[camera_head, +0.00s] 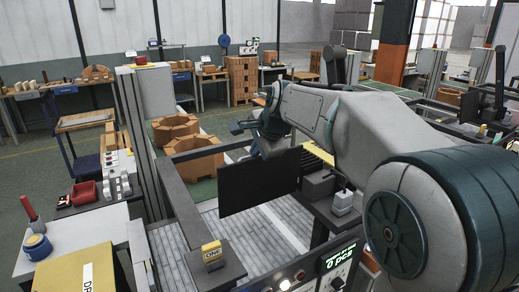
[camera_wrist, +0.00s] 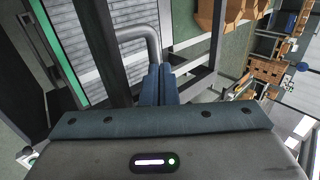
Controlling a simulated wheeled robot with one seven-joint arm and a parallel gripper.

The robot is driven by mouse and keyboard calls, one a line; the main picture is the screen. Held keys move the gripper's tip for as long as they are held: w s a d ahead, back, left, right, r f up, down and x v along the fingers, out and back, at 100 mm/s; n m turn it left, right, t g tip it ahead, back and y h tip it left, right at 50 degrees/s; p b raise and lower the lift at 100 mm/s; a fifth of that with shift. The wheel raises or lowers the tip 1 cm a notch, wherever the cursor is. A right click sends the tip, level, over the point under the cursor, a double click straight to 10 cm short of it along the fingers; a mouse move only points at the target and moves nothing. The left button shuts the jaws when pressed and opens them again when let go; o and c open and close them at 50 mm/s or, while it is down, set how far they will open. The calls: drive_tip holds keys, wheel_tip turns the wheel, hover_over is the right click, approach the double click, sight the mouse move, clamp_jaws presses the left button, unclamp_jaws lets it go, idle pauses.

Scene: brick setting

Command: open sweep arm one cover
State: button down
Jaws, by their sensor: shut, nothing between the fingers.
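A black flat panel (camera_head: 258,183), which looks like the cover, stands steeply over the slatted grey conveyor (camera_head: 250,237) in the head view. A yellow block marked ONE (camera_head: 211,252) sits on the dark rail at the front. My gripper (camera_wrist: 161,68) shows two blue fingers pressed together in the wrist view, with nothing between them. A bent grey bar (camera_wrist: 143,31), like a handle, ends right by the fingertips; I cannot tell whether they touch. In the head view my gripper is near the panel's top edge, its fingertips not clearly visible.
A side bench with a red bin (camera_head: 84,193) and a yellow box (camera_head: 77,272) is at left.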

drive_tip(key=shift+w+a+f, duration=0.1)
drive_tip(key=shift+w+a, duration=0.25)
drive_tip(key=shift+w, duration=0.4)
drive_tip(key=shift+a, duration=0.15)
wheel_tip(320, 180, up, 8)
drive_tip(key=s+p, duration=0.2)
drive_tip(key=p, duration=0.4)
drive_tip(key=s+d+f+n+g+h+b, duration=0.1)
drive_tip(key=s+d+f+n+b, duration=0.1)
drive_tip(key=s+d+f+n, duration=0.2)
drive_tip(key=s+d+f+n+g+h+b, duration=0.1)
drive_tip(key=s+d+f+n, duration=0.3)
drive_tip(key=s+f, duration=0.6)
drive_tip(key=s+d+f+n+g+h+b, duration=0.1)
drive_tip(key=s+d+f+n+b, duration=0.2)
drive_tip(key=s+d+f, duration=0.4)
drive_tip(key=s+d+n, duration=0.1)
drive_tip(key=s, duration=0.8)
drive_tip(key=shift+f+n+h+b, duration=0.3)
drive_tip(key=shift+f+b, duration=0.05)
